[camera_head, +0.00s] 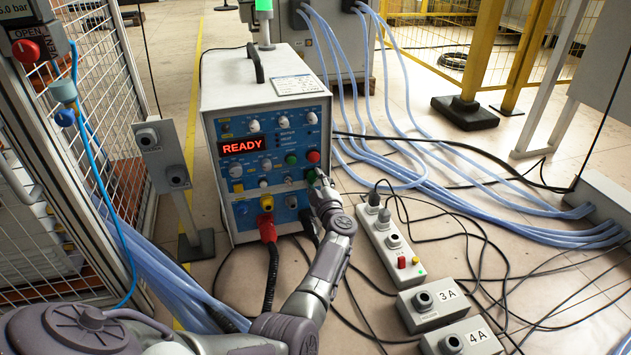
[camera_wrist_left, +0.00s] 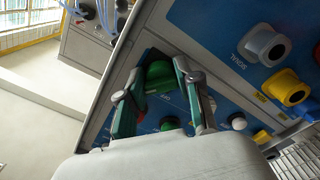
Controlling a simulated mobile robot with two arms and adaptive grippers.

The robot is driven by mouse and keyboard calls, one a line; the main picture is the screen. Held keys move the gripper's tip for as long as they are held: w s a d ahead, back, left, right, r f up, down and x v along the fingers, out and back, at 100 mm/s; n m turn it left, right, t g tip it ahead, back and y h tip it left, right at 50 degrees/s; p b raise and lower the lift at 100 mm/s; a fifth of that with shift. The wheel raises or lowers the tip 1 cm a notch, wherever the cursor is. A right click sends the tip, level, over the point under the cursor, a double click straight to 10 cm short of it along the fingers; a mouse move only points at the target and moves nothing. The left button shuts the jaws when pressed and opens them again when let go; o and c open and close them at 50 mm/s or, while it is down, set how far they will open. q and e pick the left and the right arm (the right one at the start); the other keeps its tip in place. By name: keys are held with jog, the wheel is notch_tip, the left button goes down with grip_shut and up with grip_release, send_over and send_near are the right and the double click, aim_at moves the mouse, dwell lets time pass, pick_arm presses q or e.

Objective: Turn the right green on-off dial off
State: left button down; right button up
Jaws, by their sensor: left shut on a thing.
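The induction heater (camera_head: 262,190) is a light box with a blue front panel and a lit red "READY" display. My left gripper (camera_head: 319,184) reaches the lower right of this panel. Its fingers are around the right green dial (camera_head: 311,176), which is partly covered in the head view. In the left wrist view the green dial (camera_wrist_left: 159,74) sits between the two fingers of my left gripper (camera_wrist_left: 162,80), and the fingers are shut on it. The dial's exact turn angle is hard to tell. My right gripper is not in view.
A red knob (camera_head: 313,156) and another green knob (camera_head: 291,158) sit close above the held dial. A red plug (camera_head: 267,228) and cable hang below the panel. A power strip (camera_head: 390,245), grey boxes and loose cables lie on the floor to the right.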

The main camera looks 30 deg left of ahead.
pick_arm(q)
jog(key=n, duration=0.4)
jog(key=n+b, duration=0.1)
jog(key=n, duration=0.3)
jog(key=shift+n, duration=0.3)
jog(key=n+b, duration=0.1)
jog(key=n, duration=0.3)
jog(key=shift+r+n, duration=0.1)
jog(key=shift+n, duration=0.2)
jog(key=shift+r+n+b, duration=0.1)
jog(key=shift+n+b, duration=0.65)
jog(key=shift+n, duration=1.15)
jog(key=c, duration=0.8)
grip_release()
jog(key=shift+o, duration=0.2)
jog(key=shift+r, duration=0.1)
